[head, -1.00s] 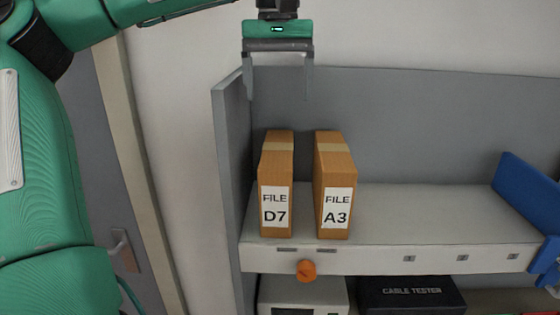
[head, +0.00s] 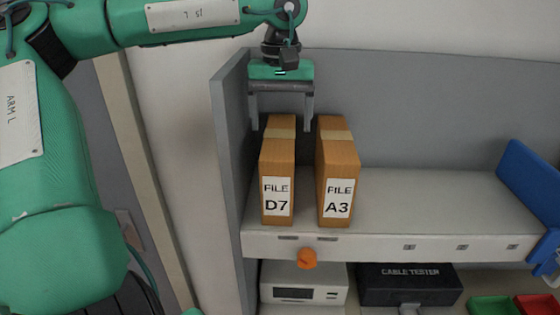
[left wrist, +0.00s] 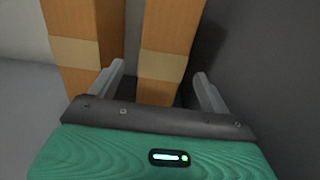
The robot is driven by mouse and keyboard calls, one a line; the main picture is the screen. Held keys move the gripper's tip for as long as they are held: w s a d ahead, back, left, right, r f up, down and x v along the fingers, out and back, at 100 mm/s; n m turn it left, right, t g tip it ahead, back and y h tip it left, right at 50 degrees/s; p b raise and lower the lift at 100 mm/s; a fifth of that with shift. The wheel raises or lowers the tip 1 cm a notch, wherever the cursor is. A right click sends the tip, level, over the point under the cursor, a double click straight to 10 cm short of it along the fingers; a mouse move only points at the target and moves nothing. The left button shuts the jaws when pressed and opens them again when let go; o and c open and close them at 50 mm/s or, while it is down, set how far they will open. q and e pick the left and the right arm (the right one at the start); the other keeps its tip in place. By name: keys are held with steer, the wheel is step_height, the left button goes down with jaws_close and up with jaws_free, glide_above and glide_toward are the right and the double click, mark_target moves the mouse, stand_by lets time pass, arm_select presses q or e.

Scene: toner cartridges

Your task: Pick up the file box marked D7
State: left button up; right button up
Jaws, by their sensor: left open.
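The file box marked D7 (head: 278,165) is a brown upright box with a tan band and a white label, standing on the shelf near its left side panel. The similar box marked A3 (head: 338,170) stands just right of it, with a narrow gap between. My left gripper (head: 281,128) is open and empty, pointing down at the top of D7, its fingers to either side of it. In the left wrist view D7 (left wrist: 164,45) shows between the fingers (left wrist: 160,74), and A3 (left wrist: 80,55) lies outside them to the left. My right gripper is not in view.
The grey side panel (head: 231,150) stands close left of D7. The shelf (head: 430,205) is clear right of A3 up to a blue object (head: 530,180). An orange knob (head: 307,258) is on the shelf front. Below are a white device (head: 290,283) and a black cable tester (head: 405,285).

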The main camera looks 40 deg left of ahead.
mark_target(280, 134)
arm_select(q)
steer(key=f+p, duration=0.2)
steer(key=f, duration=0.1)
steer(key=shift+s+a+f+p, duration=0.1)
steer(key=shift+s+f+p, duration=0.1)
steer(key=shift+f+p, duration=0.1)
steer(key=shift+w+f, duration=0.1)
steer(key=shift+f, duration=0.25)
steer(key=shift+c, duration=0.2)
steer(key=c, duration=0.4)
jaws_close()
